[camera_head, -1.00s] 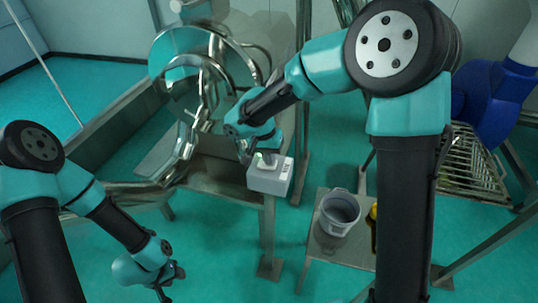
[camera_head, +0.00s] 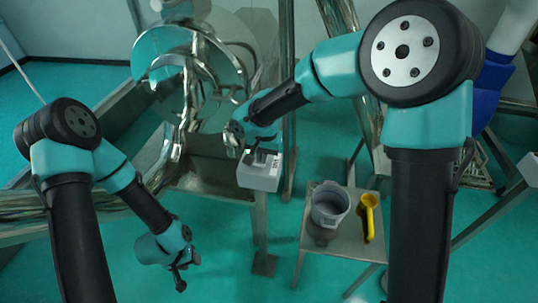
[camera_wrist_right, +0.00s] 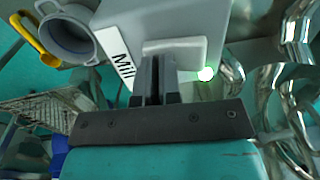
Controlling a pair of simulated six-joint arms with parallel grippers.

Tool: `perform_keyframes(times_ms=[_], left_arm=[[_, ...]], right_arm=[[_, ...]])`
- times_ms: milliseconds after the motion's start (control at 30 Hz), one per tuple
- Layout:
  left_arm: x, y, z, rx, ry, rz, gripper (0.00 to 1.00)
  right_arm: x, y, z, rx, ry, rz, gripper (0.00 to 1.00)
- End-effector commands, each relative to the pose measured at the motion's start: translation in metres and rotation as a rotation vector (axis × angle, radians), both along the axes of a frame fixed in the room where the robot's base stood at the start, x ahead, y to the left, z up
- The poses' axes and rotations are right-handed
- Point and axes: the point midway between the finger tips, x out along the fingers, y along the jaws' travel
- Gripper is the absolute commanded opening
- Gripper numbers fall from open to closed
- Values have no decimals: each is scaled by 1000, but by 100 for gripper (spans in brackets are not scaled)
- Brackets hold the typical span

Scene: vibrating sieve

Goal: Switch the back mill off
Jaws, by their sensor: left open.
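The grey mill switch box (camera_head: 258,175) is at the middle of the head view, beside the metal mill (camera_head: 190,70). In the right wrist view the box (camera_wrist_right: 185,20) has a label reading "Mill" (camera_wrist_right: 122,55) and a lit green light (camera_wrist_right: 206,74). My right gripper (camera_head: 265,157) is at the box; in the right wrist view its fingers (camera_wrist_right: 158,62) are close together against the raised light plate, beside the green light. The fingers hide part of the plate, and I cannot tell whether they press on it. My left gripper (camera_head: 180,280) hangs open and empty at the lower left.
A small stand (camera_head: 340,245) holds a grey bucket (camera_head: 330,210) and a yellow scoop (camera_head: 369,215), right of the box. Metal rails and posts stand around the mill. The green floor (camera_head: 225,260) between my arms is mostly clear.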

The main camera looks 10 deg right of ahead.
Motion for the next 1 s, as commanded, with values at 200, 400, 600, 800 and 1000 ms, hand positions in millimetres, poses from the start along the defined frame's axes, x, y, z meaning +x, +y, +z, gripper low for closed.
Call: perform_keyframes(times_ms=[200, 400, 600, 800, 1000], left_arm=[[0, 0, 0, 0, 0, 0, 43], [0, 0, 0, 0, 0, 0, 43], [0, 0, 0, 0, 0, 0, 43], [0, 0, 0, 0, 0, 0, 43], [0, 0, 0, 0, 0, 0, 43]], right_arm=[[-4, -4, -12, -13, 25, -3, 0], [-3, -1, -12, -13, 25, -3, 0], [-1, 6, -11, -12, 24, -4, 0], [2, 13, -9, -8, 20, -4, 0], [2, 15, -8, -7, 18, -3, 0]])
